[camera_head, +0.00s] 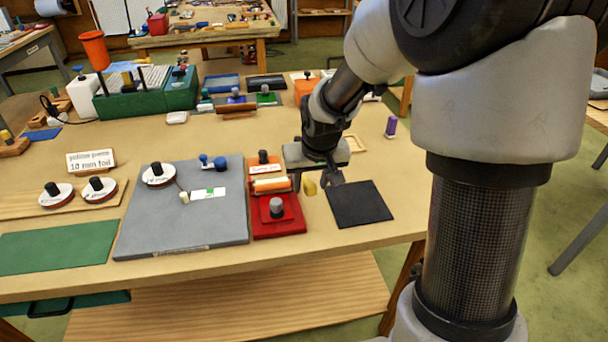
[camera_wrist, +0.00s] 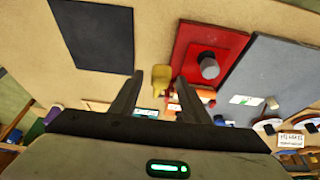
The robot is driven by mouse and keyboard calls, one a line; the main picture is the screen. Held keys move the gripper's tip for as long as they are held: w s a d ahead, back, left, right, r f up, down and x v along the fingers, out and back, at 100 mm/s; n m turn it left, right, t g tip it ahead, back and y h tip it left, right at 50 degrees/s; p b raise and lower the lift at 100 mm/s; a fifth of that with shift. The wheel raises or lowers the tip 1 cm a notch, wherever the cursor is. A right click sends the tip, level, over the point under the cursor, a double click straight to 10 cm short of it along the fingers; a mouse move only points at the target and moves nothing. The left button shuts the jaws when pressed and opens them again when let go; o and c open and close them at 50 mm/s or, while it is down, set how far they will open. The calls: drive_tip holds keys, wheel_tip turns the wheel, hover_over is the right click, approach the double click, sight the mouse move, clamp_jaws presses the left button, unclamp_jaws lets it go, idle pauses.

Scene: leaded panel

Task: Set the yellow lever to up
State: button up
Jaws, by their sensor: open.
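The yellow lever (camera_head: 310,187) is a small piece on the table between the red block and the black mat. In the wrist view the yellow lever (camera_wrist: 161,80) appears in the gap between my fingertips, with clear space on both sides. Which way it is set is hard to tell at this size. My gripper (camera_head: 330,178) points down close to the lever, just to its right in the head view. Its two dark fingers show open in the wrist view (camera_wrist: 160,80), holding nothing. I cannot tell how far the fingertips are from the lever in depth.
A red block with a grey knob (camera_head: 276,207) stands close left of the lever. A flat black mat (camera_head: 359,205) lies to its right. A purple piece (camera_head: 391,126) stands behind. Bare table surrounds the mat.

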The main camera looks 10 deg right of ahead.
drive_tip(key=shift+w+f, duration=0.25)
drive_tip(key=shift+f, duration=0.35)
